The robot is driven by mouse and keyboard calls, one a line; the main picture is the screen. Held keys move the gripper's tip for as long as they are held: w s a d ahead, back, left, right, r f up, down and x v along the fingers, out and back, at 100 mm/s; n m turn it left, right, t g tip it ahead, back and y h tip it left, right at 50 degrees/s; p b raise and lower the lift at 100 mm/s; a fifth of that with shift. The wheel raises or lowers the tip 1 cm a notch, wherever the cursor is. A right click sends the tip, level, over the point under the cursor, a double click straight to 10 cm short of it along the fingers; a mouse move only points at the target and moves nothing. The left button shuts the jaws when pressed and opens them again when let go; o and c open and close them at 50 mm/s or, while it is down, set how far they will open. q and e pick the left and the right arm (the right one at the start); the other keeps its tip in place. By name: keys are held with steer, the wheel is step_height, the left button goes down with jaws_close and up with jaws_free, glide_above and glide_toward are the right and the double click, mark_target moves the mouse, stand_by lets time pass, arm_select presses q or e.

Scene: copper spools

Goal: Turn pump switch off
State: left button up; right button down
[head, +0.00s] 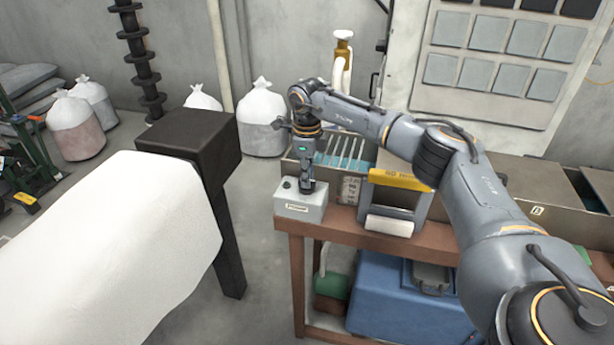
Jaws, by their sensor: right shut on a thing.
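A small grey switch box (314,214) with a white label on its front sits on the left corner of the brown bench. A small dark button shows on the left of its top. My right gripper (307,190) points straight down at the right part of the box top. It is shut on the pump switch there, and its fingers hide the switch, so I cannot tell its position. My left gripper is not in view.
A yellow-topped frame with a white roll (390,226) stands just right of the box. Behind are metal tanks (540,190) with blue-green liquid. A blue tub (405,312) is under the bench (440,248). A dark post and white-covered form (100,230) stand at left, with floor between.

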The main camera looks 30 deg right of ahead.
stand_by(0.3)
steer(key=c, duration=1.4)
jaws_free()
steer(key=shift+o, duration=0.2)
steer(key=shift+r, duration=0.15)
step_height(320, 180, up, 12)
